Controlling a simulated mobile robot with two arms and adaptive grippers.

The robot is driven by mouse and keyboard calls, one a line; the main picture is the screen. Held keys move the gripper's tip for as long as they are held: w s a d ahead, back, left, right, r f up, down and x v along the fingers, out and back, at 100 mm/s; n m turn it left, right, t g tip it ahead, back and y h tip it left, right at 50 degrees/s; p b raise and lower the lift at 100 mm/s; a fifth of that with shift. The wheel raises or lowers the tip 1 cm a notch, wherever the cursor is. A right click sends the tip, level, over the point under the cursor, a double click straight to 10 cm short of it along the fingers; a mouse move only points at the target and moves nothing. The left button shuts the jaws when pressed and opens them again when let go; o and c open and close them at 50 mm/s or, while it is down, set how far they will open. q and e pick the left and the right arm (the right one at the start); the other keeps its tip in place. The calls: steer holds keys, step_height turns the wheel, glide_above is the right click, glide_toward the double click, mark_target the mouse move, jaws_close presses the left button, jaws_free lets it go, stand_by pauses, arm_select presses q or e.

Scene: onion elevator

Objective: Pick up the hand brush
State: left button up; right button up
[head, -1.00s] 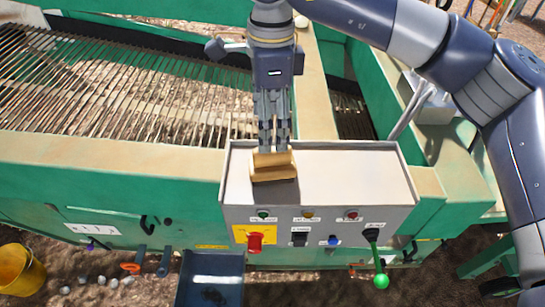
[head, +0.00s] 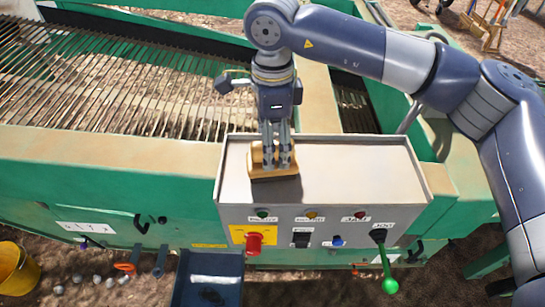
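The hand brush (head: 257,170) is a tan wooden block with a darker lower edge. It rests on the left part of the grey control box's top. My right gripper (head: 277,164) comes down from above, on the arm from the right. Its two fingertips overlap the brush, with a gap between them where some of the wood shows. The fingers stand apart, and I see no sign of them pressing on the brush. Their exact contact is hidden. My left gripper is not in view.
The control box (head: 360,175) has a red emergency knob (head: 253,243), small buttons and a green-tipped lever (head: 389,286) on its front. Its top is clear to the right of the brush. Green machine walls and a rod grating (head: 120,90) lie behind. A yellow bucket (head: 15,270) stands lower left.

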mark_target(254, 164)
steer(key=shift+f+p, duration=0.35)
step_height(254, 164, down, 3)
steer(key=shift+f+p, duration=0.15)
steer(key=shift+p, duration=0.85)
steer(key=shift+w+f, duration=0.1)
steer(key=shift+f, duration=0.5)
steer(key=c, duration=1.3)
